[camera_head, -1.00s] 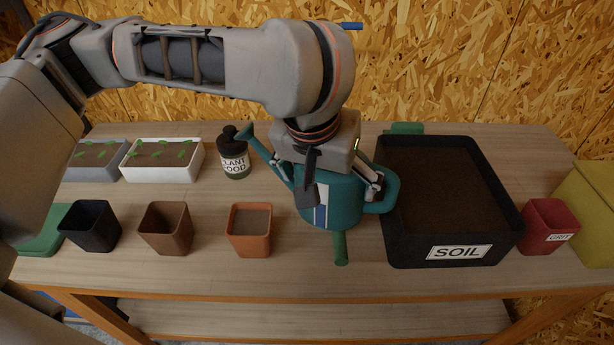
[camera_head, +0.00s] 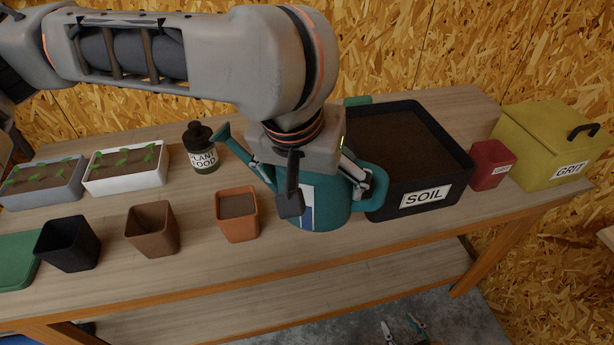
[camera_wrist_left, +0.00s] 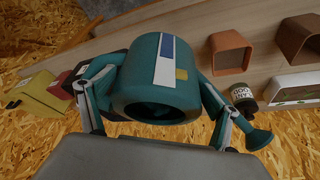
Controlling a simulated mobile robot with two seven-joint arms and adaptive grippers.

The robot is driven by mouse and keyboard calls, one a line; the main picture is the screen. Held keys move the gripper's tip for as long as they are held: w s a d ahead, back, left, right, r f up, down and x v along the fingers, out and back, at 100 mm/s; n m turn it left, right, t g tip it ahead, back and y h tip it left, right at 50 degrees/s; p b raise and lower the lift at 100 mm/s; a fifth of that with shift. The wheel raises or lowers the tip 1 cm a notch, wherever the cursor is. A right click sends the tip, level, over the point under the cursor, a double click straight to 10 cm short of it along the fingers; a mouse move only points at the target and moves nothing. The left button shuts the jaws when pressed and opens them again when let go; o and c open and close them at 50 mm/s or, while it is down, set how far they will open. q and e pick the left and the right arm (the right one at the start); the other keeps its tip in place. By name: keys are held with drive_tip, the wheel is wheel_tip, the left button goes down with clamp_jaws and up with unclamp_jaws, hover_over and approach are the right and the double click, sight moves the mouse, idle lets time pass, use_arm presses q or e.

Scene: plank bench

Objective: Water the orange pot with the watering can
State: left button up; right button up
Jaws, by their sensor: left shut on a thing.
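The teal watering can (camera_head: 330,212) is held upright by my left gripper (camera_head: 318,180), whose fingers close around its body from both sides. Its spout and rose (camera_head: 223,132) point up and left, and its handle is on the right. The can also shows in the left wrist view (camera_wrist_left: 140,85). The orange pot (camera_head: 238,222), filled with brown soil, stands on the bench just left of the can, apart from it. The pot also shows in the left wrist view (camera_wrist_left: 230,66). My right gripper (camera_head: 402,327) shows small at the bottom edge, fingertips apart and empty.
The black soil tray (camera_head: 425,197) is close on the can's right. A plant food bottle (camera_head: 201,150), white seedling tray (camera_head: 125,180), brown pot (camera_head: 152,230) and black pot (camera_head: 67,243) stand left.

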use_arm(q)
drive_tip(key=shift+d+f+h, duration=0.15)
drive_tip(key=shift+f+h, duration=0.05)
drive_tip(key=shift+h, duration=0.3)
drive_tip(key=shift+d+f+n+g+h, duration=0.2)
drive_tip(key=shift+f+n+g+h, duration=0.15)
drive_tip(key=shift+f+h, duration=0.45)
drive_tip(key=shift+a+f+n+h, duration=0.1)
drive_tip(key=shift+f+n+h, duration=0.15)
drive_tip(key=shift+h, duration=0.95)
drive_tip(key=shift+r, duration=0.1)
drive_tip(key=shift+b, duration=0.5)
